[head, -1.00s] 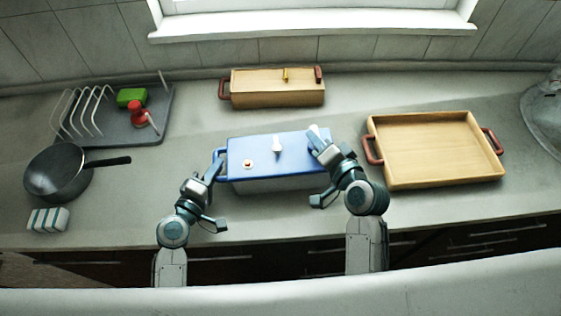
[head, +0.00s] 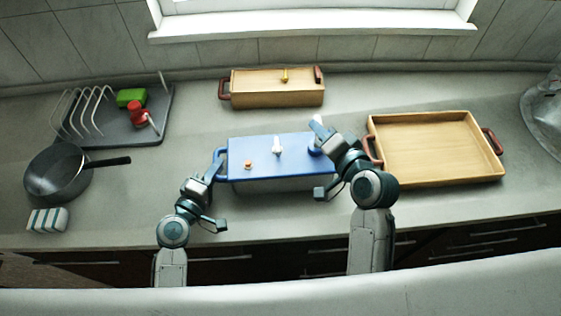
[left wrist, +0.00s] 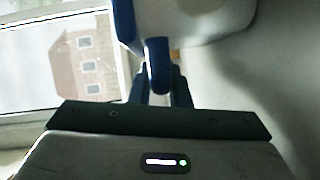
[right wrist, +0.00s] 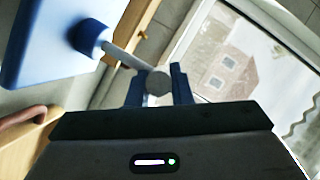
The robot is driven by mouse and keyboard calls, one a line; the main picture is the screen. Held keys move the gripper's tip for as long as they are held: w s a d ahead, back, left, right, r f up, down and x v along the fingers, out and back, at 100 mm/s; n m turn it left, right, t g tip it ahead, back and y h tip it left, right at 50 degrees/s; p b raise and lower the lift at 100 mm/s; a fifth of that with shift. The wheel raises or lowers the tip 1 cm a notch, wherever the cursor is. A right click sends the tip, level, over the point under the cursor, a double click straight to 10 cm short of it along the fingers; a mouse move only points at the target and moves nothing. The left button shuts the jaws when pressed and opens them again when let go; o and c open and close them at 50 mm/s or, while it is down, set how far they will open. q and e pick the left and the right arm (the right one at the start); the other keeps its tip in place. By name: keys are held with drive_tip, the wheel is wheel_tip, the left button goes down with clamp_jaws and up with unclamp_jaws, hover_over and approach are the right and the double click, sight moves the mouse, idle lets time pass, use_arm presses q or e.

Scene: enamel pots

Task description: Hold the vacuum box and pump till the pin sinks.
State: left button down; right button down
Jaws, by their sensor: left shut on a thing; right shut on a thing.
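The vacuum box (head: 280,184) has a pale body and a blue lid (head: 262,147), and stands mid-counter. A small orange pin (head: 248,164) shows on the lid's left part; its height is hard to tell. My left gripper (head: 217,168) is shut on the blue left handle (left wrist: 157,65), which lies between its fingers in the left wrist view. My right gripper (head: 319,127) is shut on the pump's grey knob (right wrist: 158,83) above the lid's right end. In the right wrist view a bare rod joins the knob to the blue pump collar (right wrist: 89,37).
A wooden tray (head: 436,180) is close on the right, and a wooden box (head: 277,96) is behind. A pan (head: 58,175), striped sponge (head: 48,220) and grey rack (head: 110,137) are at left.

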sight(316, 155)
drive_tip(key=shift+w+a+r, duration=0.2)
drive_tip(key=shift+r, duration=0.15)
drive_tip(key=shift+s+a+f, duration=0.1)
drive_tip(key=shift+f, duration=2.3)
drive_tip(key=shift+c, duration=2.1)
unclamp_jaws()
drive_tip(key=shift+s+d, duration=0.1)
drive_tip(key=shift+d, duration=0.1)
drive_tip(key=v, duration=0.6)
drive_tip(key=shift+s, duration=0.35)
